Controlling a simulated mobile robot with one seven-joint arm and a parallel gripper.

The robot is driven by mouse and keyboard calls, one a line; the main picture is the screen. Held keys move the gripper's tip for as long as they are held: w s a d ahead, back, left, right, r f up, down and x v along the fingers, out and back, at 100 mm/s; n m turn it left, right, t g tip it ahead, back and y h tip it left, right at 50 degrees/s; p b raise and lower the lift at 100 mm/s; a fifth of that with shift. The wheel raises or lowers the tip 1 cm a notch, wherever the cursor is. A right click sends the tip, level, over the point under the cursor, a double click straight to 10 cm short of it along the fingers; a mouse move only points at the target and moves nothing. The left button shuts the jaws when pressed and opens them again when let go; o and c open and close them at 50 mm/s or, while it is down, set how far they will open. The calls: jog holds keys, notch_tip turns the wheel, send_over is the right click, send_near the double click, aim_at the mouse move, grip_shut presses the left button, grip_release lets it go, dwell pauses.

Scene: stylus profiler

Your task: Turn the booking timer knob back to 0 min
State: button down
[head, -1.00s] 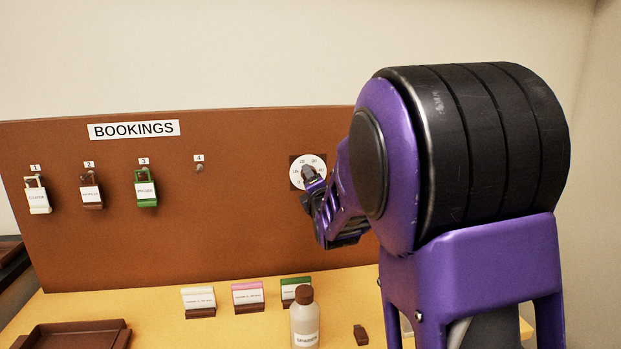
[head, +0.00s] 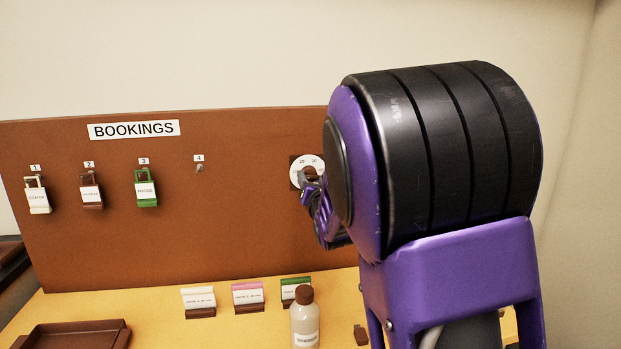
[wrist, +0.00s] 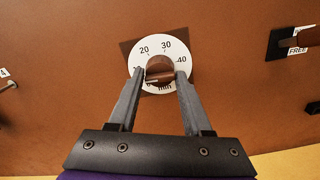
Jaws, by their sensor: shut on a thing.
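The timer knob (wrist: 160,69) is brown and sits on a round white dial (wrist: 152,42) on the brown board. The dial shows 20, 30 and 40 and "min" at the bottom. The 10 is hidden by the left finger, and the 0 is only partly visible at lower left. A pale line on the knob points left and slightly down. My gripper (wrist: 161,76) has a finger on each side of the knob and is shut on it. In the head view, my gripper (head: 308,184) covers the dial's lower part (head: 297,169).
The bookings board (head: 230,230) carries white, brown and green tags (head: 146,190) on pegs at left; peg 4 (head: 199,169) is empty. Small card stands (head: 247,296), a capped bottle (head: 304,322) and a brown tray (head: 75,336) stand on the yellow table.

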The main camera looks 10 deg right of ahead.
jog(key=shift+n, duration=0.5)
